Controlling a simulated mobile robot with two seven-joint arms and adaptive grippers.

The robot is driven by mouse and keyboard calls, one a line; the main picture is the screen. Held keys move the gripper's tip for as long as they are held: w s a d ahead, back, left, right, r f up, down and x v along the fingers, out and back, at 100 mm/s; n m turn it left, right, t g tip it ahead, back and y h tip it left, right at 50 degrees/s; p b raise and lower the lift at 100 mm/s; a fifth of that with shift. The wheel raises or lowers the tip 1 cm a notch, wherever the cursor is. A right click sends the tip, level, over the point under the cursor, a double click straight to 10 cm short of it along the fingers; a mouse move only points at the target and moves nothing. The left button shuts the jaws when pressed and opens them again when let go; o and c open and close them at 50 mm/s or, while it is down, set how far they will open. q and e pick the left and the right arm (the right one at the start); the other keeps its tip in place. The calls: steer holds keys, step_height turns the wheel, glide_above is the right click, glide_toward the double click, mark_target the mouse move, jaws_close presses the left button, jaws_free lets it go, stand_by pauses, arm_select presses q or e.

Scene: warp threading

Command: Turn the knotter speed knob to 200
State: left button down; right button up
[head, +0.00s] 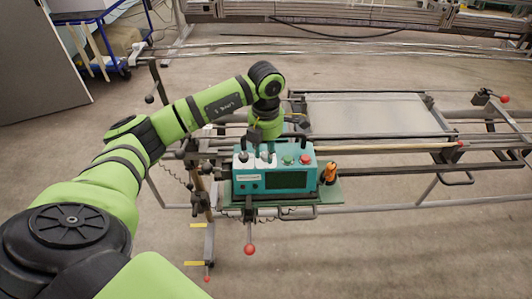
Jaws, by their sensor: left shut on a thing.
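A teal control box (275,182) stands on the machine frame in the middle of the head view. Its top has two dark knobs on white plates at the left, the left knob (243,157) and the right knob (266,157), then a green button (288,160) and a red button (305,160). My left gripper (265,146) points down at the box top from behind and is shut on the right knob. Its fingers partly hide that knob. The dial markings are too small to read. My right gripper is not in view.
An orange-handled tool (330,173) stands at the box's right end. A lever with a red ball (249,249) sticks out below the box. Metal rails and a flat grey panel (365,114) lie behind and to the right.

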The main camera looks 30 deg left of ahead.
arm_select(q)
steer(key=shift+s+n+b, duration=0.1)
steer(key=shift+n+b, duration=0.2)
steer(key=shift+n, duration=0.7)
steer(key=c, duration=1)
jaws_free()
steer(key=shift+r, duration=0.1)
